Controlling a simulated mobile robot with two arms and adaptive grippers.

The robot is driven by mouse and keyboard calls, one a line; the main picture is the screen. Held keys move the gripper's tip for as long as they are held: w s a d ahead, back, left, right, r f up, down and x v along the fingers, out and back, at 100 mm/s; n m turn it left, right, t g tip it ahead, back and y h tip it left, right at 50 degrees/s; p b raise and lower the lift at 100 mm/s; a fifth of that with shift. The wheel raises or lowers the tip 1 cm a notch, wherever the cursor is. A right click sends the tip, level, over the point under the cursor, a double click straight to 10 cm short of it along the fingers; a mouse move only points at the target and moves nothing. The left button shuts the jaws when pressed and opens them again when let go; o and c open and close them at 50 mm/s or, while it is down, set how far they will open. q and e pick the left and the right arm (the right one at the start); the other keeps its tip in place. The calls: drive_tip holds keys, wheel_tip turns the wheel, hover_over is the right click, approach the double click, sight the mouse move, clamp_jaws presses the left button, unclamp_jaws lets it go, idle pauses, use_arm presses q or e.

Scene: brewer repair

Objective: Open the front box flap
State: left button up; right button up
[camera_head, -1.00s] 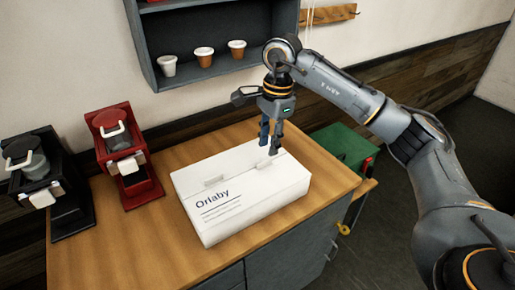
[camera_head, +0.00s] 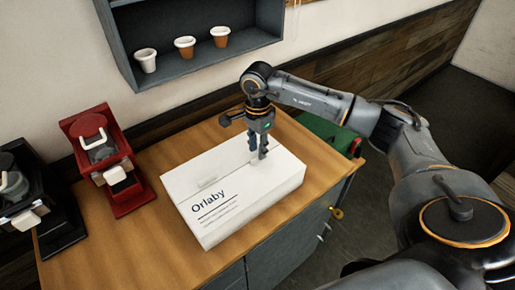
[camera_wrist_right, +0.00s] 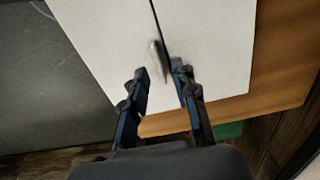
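A white box (camera_head: 268,182) marked "Orlaby" lies on the wooden counter, its top closed. A seam runs across the top; the front flap (camera_head: 222,198) is flat on the near side. One small tab (camera_head: 207,182) sits at the left part of the seam. My right gripper (camera_head: 258,156) points down at the right part of the seam. In the right wrist view its fingers (camera_wrist_right: 159,68) are apart, with a grey tab (camera_wrist_right: 158,62) between and just beyond their tips. I cannot tell whether they touch it. My left gripper is not in view.
A red brewer (camera_head: 110,165) and a black brewer (camera_head: 30,205) stand left of the box. A shelf (camera_head: 190,65) with three cups hangs behind. A green case (camera_head: 330,132) is beyond the counter's right end. Bare counter (camera_head: 110,250) lies left of the box.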

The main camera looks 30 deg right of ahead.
drive_tip(key=shift+f, duration=1.35)
drive_tip(key=shift+c, duration=0.7)
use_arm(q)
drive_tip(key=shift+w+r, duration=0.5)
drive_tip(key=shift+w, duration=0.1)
use_arm(e)
clamp_jaws()
